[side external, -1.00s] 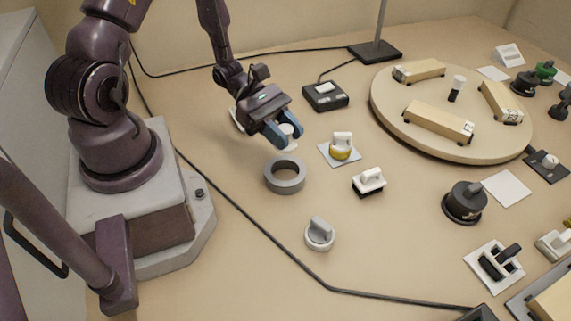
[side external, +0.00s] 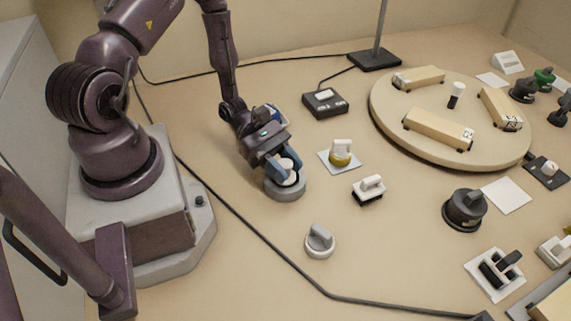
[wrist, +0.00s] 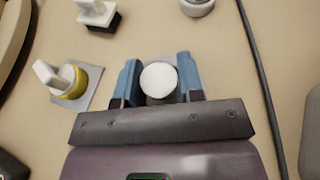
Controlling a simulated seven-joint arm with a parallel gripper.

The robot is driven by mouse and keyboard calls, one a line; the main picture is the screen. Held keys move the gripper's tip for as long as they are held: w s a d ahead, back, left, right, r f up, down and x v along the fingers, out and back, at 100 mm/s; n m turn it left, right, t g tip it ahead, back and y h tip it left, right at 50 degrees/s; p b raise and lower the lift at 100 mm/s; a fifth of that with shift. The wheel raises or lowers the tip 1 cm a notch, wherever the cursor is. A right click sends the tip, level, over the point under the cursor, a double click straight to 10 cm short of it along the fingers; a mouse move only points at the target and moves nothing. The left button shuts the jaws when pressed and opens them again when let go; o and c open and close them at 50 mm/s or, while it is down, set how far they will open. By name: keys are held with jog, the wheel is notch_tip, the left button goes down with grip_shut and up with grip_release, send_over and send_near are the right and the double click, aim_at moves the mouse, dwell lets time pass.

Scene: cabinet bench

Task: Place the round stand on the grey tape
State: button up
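The round stand (side external: 290,180) is a small white round piece. It is between the blue fingers of my gripper (side external: 285,173), right over the grey tape. The grey tape (side external: 286,193) is a thick grey ring lying flat on the bench, its far part hidden by my gripper. In the wrist view the stand's pale round top (wrist: 159,80) fills the space between the fingertips of my gripper (wrist: 158,78), which appear to touch its sides. Whether the stand rests on the tape or is just above it, I cannot tell.
A yellow-and-white knob on a pad (side external: 341,155) and a white-handled black piece (side external: 369,188) stand to the right. A grey knob (side external: 320,240) is in front. A black cable (side external: 250,220) runs along the left. A round turntable (side external: 400,138) with blocks is further right.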

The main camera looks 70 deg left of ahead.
jog(key=o, duration=0.3)
jog(key=shift+r, duration=0.15)
jog(key=v, duration=1.1)
jog(key=shift+s+d+r+m+t+y, duration=0.1)
jog(key=shift+s+d+r+m+y, duration=0.7)
jog(key=shift+d+r+m+y, duration=2.2)
jog(key=shift+s+d+r+m+t+y, duration=0.2)
jog(key=shift+s+r+m+y, duration=0.8)
jog(key=shift+r+m, duration=4.2)
jog(key=shift+s+d+r+m+y, duration=0.55)
jog(key=shift+d+r+m+y, duration=1.65)
jog(key=shift+r, duration=3)
jog(key=shift+a+m, duration=0.45)
jog(key=shift+m, duration=0.35)
